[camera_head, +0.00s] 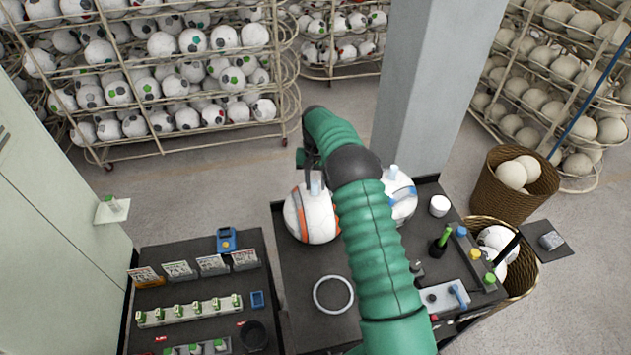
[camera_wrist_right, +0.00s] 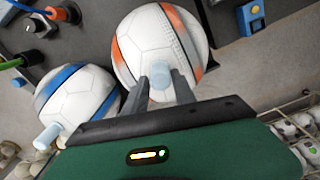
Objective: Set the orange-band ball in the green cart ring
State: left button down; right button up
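The orange-band ball (camera_head: 311,214) is white with orange and grey patches and a pale blue stem. It sits at the far left of the dark table (camera_head: 300,262). My right gripper has its fingers on either side of this stem in the right wrist view (camera_wrist_right: 160,88); whether they press on it I cannot tell. In the head view my green right arm hides part of the ball. A pale ring (camera_head: 333,294) lies empty on the table nearer the front. I cannot make out a green cart ring. My left gripper is not in view.
A blue-band ball (camera_head: 403,197) stands to the right, partly behind my arm. A control box (camera_head: 445,298), knobs and a white cup (camera_head: 439,206) are on the table's right side. A dark stand with cards (camera_head: 178,269) is at left; wicker baskets (camera_head: 512,190) are at right.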

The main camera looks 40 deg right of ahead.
jog(key=shift+o, duration=0.8)
jog(key=shift+a+r, duration=0.1)
jog(key=shift+r, duration=0.1)
